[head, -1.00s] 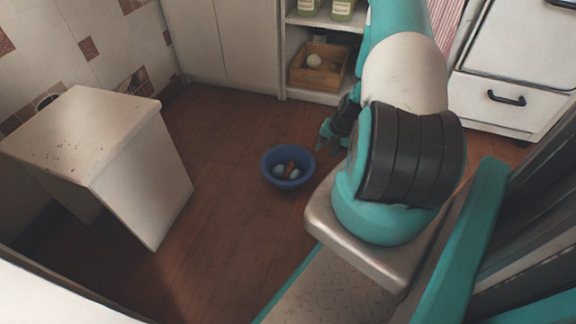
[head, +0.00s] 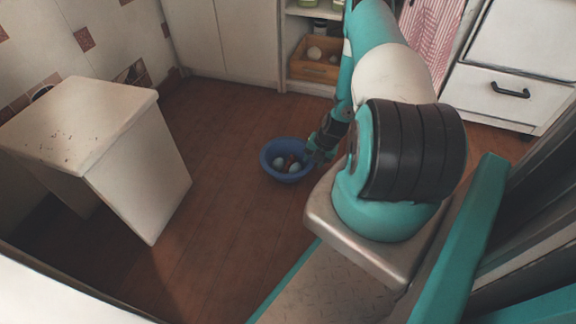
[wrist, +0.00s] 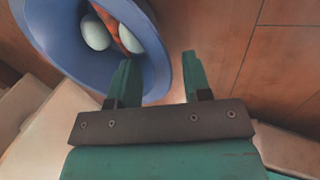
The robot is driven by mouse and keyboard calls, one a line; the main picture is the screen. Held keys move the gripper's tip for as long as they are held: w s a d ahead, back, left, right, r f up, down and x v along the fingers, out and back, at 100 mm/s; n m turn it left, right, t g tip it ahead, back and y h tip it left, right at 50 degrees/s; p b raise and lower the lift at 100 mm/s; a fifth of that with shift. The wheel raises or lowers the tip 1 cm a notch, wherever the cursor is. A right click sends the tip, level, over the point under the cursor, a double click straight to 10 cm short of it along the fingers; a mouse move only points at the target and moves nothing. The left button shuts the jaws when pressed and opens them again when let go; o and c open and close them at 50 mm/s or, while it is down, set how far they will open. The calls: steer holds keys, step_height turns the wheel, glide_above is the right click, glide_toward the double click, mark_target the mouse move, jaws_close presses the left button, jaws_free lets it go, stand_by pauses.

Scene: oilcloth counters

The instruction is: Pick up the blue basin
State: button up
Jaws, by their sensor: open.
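The blue basin (head: 287,174) stands upright on the wooden floor, with a few pale egg-like items and a reddish-brown one inside. In the wrist view the basin (wrist: 50,38) fills the upper left. My gripper (head: 314,154) is at the basin's right rim in the head view. In the wrist view my gripper (wrist: 158,75) is open, its left finger overlapping the basin's outer wall and its right finger over bare floor beyond the rim. The space between the fingers looks empty apart from the basin's edge; whether a finger touches the rim, I cannot tell.
A white stool-like block (head: 150,165) stands to the left. Behind are white cupboards (head: 222,40) and a low shelf with a wooden crate (head: 316,66). A white drawer unit (head: 500,95) is at the right. The floor in front of the basin is clear.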

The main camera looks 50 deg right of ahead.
mark_target(311, 162)
steer(key=b+x, duration=0.2)
steer(key=x, duration=0.2)
steer(key=shift+w+a, duration=0.1)
steer(key=shift+w, duration=0.05)
steer(key=shift+r, duration=0.1)
steer(key=shift+c, duration=0.3)
jaws_close()
